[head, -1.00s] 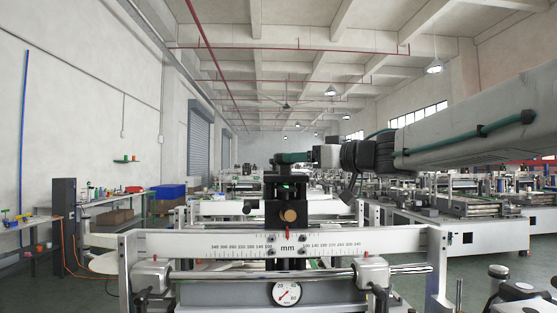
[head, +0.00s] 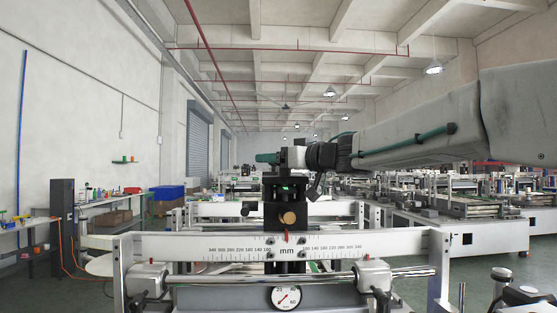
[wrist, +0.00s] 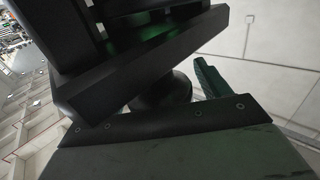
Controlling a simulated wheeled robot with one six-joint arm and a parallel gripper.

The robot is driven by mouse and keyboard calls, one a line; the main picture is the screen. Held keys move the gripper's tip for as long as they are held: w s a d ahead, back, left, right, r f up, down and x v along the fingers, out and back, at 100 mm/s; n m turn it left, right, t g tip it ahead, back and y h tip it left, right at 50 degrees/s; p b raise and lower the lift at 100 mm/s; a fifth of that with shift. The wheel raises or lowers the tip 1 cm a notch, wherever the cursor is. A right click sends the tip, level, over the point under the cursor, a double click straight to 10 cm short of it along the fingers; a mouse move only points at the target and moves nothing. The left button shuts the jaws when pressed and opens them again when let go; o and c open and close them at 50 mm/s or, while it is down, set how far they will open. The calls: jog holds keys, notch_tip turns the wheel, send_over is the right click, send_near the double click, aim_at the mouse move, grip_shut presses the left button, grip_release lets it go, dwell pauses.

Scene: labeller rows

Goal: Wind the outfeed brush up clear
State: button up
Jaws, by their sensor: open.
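The black upright slide unit (head: 290,195) stands at the middle of the near machine, with a brass knob (head: 288,217) on its front and a red pointer at the scale below. No brush bristles can be made out. My gripper (head: 266,158), with green fingers, is at the height of the slide's top, at its upper left in the head view. In the wrist view a green finger (wrist: 209,79) shows beside a dark round part (wrist: 163,90), under a large black block (wrist: 140,62). The other finger is hidden there. The gripper is open; contact cannot be told.
A white millimetre scale beam (head: 200,247) crosses the machine, above a steel rod (head: 330,275) with clamps and a round dial (head: 286,298). More machines (head: 460,222) stand at right and behind. A bench (head: 100,203) runs along the left wall. Open floor lies at left.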

jog(key=c, duration=0.9)
jog(key=shift+c, duration=0.2)
jog(key=n+g+y, duration=0.1)
jog(key=n+g, duration=0.1)
jog(key=n+g+y, duration=0.2)
jog(key=g, duration=0.1)
jog(key=shift+s+a, duration=0.1)
jog(key=shift+s, duration=0.1)
jog(key=n+g, duration=0.1)
jog(key=g, duration=0.1)
jog(key=n+g+y, duration=0.1)
jog(key=g, duration=0.1)
jog(key=n+g, duration=0.1)
jog(key=shift+s+a+n+g+y, duration=0.1)
jog(key=shift+s+n+g+y, duration=0.2)
jog(key=shift+s+g, duration=0.1)
jog(key=n+g, duration=0.1)
jog(key=g, duration=0.1)
jog(key=n+g, duration=0.2)
jog(key=g, duration=0.1)
jog(key=shift+s+n+g, duration=0.25)
jog(key=shift+n+g, duration=0.05)
jog(key=shift+s+n+g+h, duration=0.15)
jog(key=shift+n+g+h, duration=0.5)
jog(key=shift+g, duration=0.35)
jog(key=shift+s+n+g+h, duration=0.15)
jog(key=shift+n+g+h, duration=0.3)
jog(key=shift+n+g, duration=0.45)
jog(key=shift+g, duration=0.3)
